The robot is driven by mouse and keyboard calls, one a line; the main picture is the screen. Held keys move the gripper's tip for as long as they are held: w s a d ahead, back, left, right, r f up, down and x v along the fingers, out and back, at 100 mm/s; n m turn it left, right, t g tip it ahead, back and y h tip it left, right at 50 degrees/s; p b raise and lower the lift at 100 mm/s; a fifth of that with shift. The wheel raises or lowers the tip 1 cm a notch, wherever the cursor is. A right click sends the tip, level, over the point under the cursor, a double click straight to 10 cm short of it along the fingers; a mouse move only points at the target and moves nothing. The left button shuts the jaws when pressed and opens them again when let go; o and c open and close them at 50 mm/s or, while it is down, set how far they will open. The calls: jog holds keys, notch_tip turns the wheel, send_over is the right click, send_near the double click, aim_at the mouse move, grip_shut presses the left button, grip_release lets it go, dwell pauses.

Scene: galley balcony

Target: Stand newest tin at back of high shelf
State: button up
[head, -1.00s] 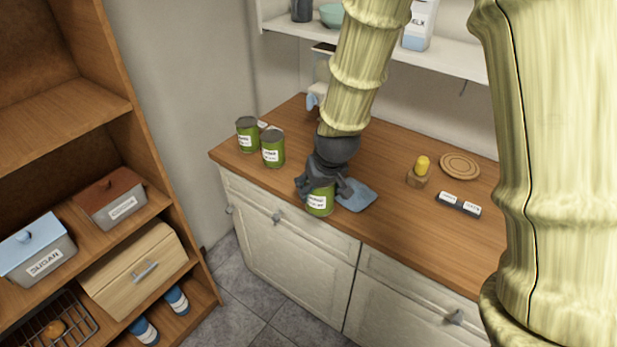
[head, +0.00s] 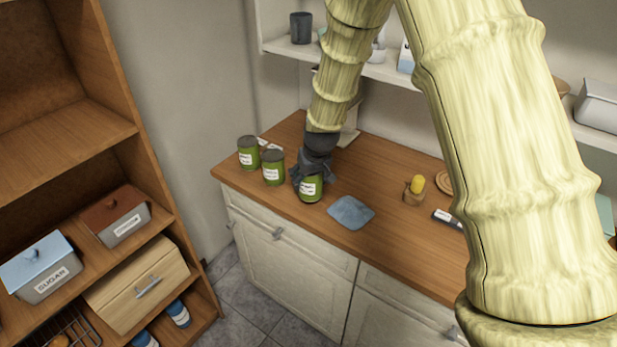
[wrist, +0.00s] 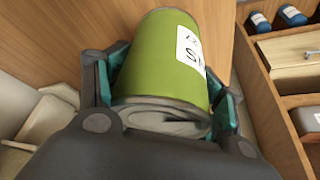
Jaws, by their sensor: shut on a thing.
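My gripper (head: 310,178) is shut on a green tin (head: 311,190) with a white label, close over the counter near its front edge. The held tin fills the middle of the wrist view (wrist: 160,65), between the two fingers. Whether it touches the counter I cannot tell. Two similar green tins, a middle one (head: 272,169) and a left one (head: 248,154), stand upright on the counter just left of my gripper. The labels are too small to read dates. The wooden unit's upper shelf (head: 75,135) is bare where visible.
A blue cloth (head: 351,212) lies right of the held tin. A yellow-topped object (head: 415,188) stands farther right. A white wall shelf (head: 380,72) holds a dark cup (head: 301,28). The wooden unit's lower shelf holds a sugar box (head: 42,270) and a brown-lidded box (head: 118,218).

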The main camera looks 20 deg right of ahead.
jog(key=shift+w+d+r+p, duration=0.1)
jog(key=shift+w+p, duration=0.2)
jog(key=shift+w, duration=0.5)
jog(key=shift+w+f, duration=0.2)
jog(key=shift+w, duration=0.15)
jog(key=shift+f+p, duration=1.1)
jog(key=shift+f, duration=0.45)
jog(key=o, duration=1.4)
jog(key=shift+o, duration=0.2)
jog(key=shift+f, duration=0.1)
